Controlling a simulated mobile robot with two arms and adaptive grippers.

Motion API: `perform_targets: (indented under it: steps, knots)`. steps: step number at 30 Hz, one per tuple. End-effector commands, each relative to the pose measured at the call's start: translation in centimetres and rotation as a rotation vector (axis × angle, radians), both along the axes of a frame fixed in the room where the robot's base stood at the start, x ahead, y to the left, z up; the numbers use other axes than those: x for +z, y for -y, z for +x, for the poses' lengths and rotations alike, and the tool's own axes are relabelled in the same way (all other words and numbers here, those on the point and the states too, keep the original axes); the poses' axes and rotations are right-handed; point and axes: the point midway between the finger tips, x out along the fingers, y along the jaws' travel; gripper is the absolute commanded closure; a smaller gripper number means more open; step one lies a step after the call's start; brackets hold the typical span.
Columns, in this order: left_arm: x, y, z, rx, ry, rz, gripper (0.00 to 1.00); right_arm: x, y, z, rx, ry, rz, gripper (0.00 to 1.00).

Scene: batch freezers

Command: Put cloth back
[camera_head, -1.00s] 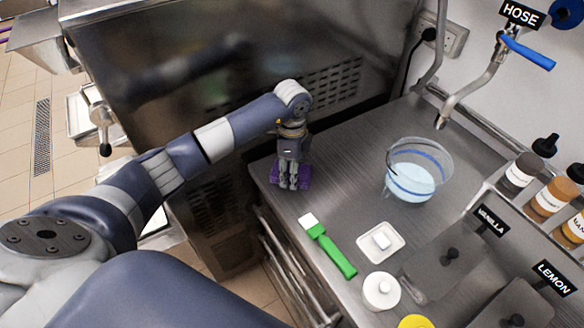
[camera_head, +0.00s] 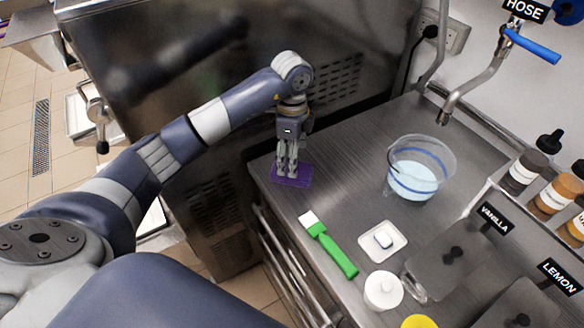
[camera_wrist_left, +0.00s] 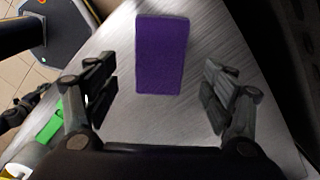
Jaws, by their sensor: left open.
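The purple cloth (camera_head: 291,175) lies flat, a folded rectangle, near the left end of the steel counter. In the left wrist view the cloth (camera_wrist_left: 162,55) shows whole, beyond and between the fingertips. My left gripper (camera_head: 287,172) points down just above the cloth, and its fingers cover part of it in the head view. In the left wrist view my left gripper (camera_wrist_left: 160,92) is open with nothing between its fingers. My right gripper is not in view.
A green-handled brush (camera_head: 328,244), a white dish (camera_head: 383,240) with a small white block, and a clear water bucket (camera_head: 420,170) stand right of the cloth. Bottles (camera_head: 555,195) and lidded tubs (camera_head: 452,255) line the right side. A dark steel machine (camera_head: 200,60) rises behind my arm.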

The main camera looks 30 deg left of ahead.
Motion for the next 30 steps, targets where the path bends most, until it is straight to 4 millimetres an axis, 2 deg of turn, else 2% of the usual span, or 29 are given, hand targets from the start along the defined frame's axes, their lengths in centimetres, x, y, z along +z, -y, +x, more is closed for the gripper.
perform_targets:
  steps: [1,6,12,30]
  knots:
    - [0.9,0.0,0.2,-0.001,0.006,0.000,0.24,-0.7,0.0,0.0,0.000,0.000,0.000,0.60]
    - [4.3,0.1,0.1,-0.001,0.003,0.000,0.24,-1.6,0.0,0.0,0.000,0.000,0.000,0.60]
    - [6.4,0.0,0.0,0.001,0.000,0.000,0.24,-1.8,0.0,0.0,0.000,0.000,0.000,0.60]
    - [6.8,0.0,0.0,0.000,-0.001,0.000,0.24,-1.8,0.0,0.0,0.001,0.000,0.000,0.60]
